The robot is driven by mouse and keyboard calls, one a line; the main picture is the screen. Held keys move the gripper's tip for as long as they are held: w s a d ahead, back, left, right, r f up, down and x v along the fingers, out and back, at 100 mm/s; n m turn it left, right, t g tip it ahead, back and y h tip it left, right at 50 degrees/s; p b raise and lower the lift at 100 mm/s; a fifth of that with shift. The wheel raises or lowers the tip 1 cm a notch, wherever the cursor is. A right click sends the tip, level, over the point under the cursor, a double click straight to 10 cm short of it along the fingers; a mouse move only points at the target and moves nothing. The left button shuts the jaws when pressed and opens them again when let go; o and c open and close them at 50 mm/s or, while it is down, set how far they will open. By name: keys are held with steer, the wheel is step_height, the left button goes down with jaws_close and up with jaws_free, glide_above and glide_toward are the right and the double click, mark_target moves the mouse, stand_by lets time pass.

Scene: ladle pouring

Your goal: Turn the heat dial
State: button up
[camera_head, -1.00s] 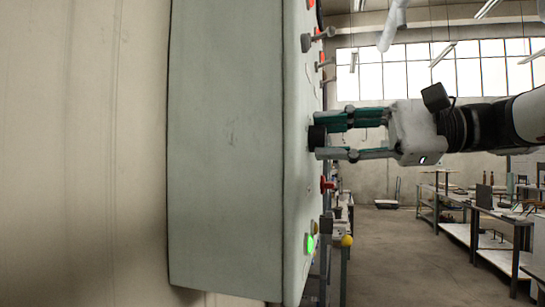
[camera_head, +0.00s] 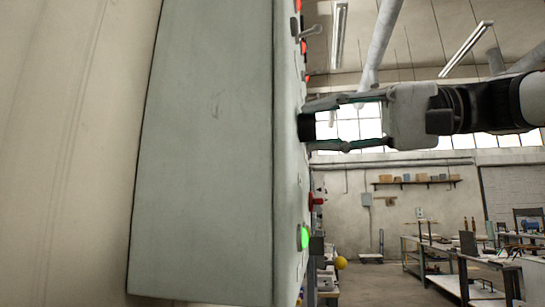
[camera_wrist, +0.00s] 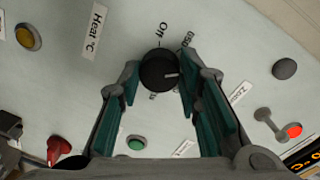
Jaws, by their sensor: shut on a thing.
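The heat dial (camera_wrist: 158,70) is a round black knob on the pale control panel (camera_wrist: 225,40), beside a "Heat °C" label (camera_wrist: 95,30). A white line on its face points to the right in the wrist view; "Off" is printed above it and "650" at the upper right. In the head view the dial (camera_head: 306,127) sticks out from the panel's right face. My gripper (camera_head: 318,126) is shut on it, one finger on each side. The fingers show in the wrist view (camera_wrist: 158,82), at the dial's left and right edges, hiding part of the scale.
Near the dial are a yellow button (camera_wrist: 28,37), a green button (camera_wrist: 136,143), a dark button (camera_wrist: 285,68), a red knob (camera_wrist: 58,148) and a lever switch (camera_wrist: 268,122) by a red light. Workbenches (camera_head: 455,255) stand far behind at right.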

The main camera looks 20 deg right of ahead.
steer(key=n+b, duration=0.5)
steer(key=n, duration=0.1)
steer(key=shift+f+t, duration=0.2)
steer(key=shift+t, duration=0.1)
steer(key=shift+n, duration=0.3)
steer(key=o, duration=1.1)
steer(key=shift+o, duration=0.2)
steer(key=shift+r, duration=0.1)
steer(key=v, duration=1.2)
steer(key=shift+r, duration=0.1)
